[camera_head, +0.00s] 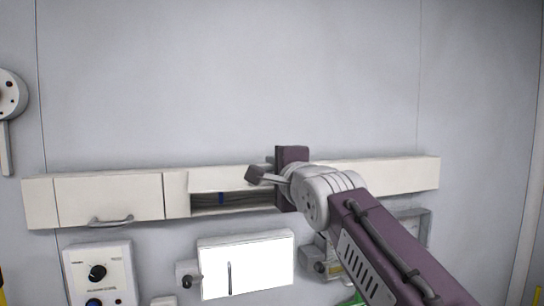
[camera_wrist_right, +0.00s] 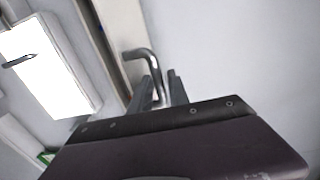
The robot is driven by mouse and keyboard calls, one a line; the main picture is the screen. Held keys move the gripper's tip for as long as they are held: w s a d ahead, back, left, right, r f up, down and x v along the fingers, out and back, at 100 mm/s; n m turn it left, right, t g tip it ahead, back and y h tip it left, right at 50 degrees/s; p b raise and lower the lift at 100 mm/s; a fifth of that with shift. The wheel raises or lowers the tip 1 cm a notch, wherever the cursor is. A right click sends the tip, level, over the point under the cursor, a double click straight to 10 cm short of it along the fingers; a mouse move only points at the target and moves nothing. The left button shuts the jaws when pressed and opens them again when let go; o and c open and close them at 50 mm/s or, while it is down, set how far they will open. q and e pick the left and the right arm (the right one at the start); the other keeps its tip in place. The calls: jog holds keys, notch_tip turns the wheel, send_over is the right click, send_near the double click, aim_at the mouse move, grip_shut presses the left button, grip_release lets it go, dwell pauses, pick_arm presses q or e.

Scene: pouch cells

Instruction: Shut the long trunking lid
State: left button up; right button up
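The cream trunking (camera_head: 40,203) runs along the wall in the head view. Its long stretch has a dark open gap (camera_head: 235,201) with cables inside, left of my right gripper (camera_head: 291,178). The long lid (camera_head: 385,174) is largely hidden behind my right arm, so its exact angle cannot be told. In the right wrist view, a bent metal handle (camera_wrist_right: 145,56) reaches down between the spread fingers of my right gripper (camera_wrist_right: 162,80). The fingers stand apart, with no clear contact on the handle. My left gripper is out of view.
A short trunking lid (camera_head: 110,198) with a handle lies closed at the left. Below are a control box (camera_head: 98,272) with knobs and a bright white panel (camera_head: 246,264). The wall (camera_head: 230,80) above the trunking is bare.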

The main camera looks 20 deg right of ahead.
jog(key=shift+w+d, duration=0.1)
jog(key=shift+w, duration=0.25)
grip_shut()
dwell(1.2)
